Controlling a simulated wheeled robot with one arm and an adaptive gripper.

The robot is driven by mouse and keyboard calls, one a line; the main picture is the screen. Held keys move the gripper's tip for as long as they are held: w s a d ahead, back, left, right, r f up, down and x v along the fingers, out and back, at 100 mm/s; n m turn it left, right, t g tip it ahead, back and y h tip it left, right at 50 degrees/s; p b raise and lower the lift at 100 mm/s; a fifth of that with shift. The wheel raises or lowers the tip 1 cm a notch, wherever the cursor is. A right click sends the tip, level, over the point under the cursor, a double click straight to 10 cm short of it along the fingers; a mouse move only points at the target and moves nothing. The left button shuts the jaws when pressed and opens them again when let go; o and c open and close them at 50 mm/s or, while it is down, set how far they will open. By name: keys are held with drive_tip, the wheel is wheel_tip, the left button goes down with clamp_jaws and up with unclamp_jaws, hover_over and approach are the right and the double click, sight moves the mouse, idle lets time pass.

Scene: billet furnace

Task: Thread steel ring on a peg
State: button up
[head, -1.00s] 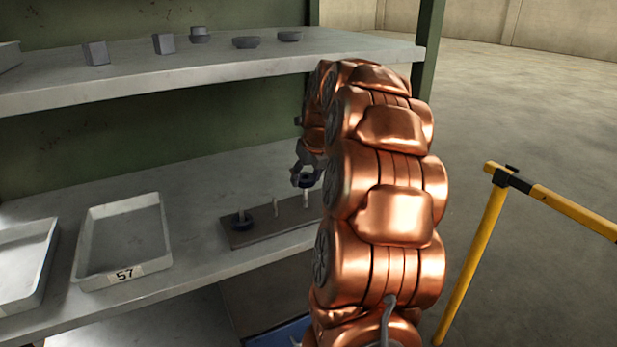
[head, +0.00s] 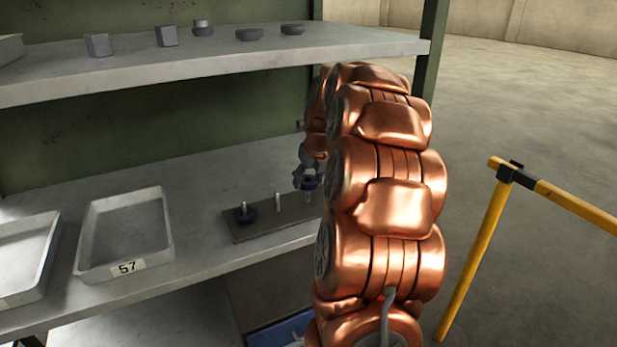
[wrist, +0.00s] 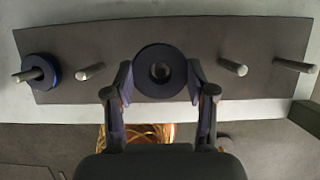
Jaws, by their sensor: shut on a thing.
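My gripper (wrist: 160,82) is shut on a dark steel ring (wrist: 147,88), holding it flat between the two fingertips. In the head view my gripper and the ring (head: 309,183) are over a peg (head: 307,197) of the grey peg board (head: 262,230). In the wrist view a light round peg tip shows inside the ring's hole, roughly centred. I cannot tell whether the tip has entered the hole. Another dark blue ring (wrist: 41,72) sits around the leftmost peg (wrist: 24,76). Bare pegs stand on both sides of the held ring (wrist: 90,72), (wrist: 233,67).
The board lies on the lower shelf (head: 200,200) near its front edge. Tray 57 (head: 160,262) and another tray (head: 25,290) are to the left. The upper shelf (head: 200,75) carries small metal pieces. A yellow barrier (head: 480,250) stands at the right.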

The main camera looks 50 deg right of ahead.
drive_tip(key=o, duration=1.6)
drive_tip(key=shift+s+r, duration=0.15)
drive_tip(key=shift+r, duration=0.35)
drive_tip(key=shift+v, duration=0.95)
drive_tip(key=shift+s+a, duration=0.7)
drive_tip(key=shift+s, duration=1.2)
drive_tip(key=shift+s+a, duration=0.7)
drive_tip(key=shift+s, duration=1.25)
drive_tip(key=shift+s+a, duration=0.7)
drive_tip(key=shift+s, duration=1.2)
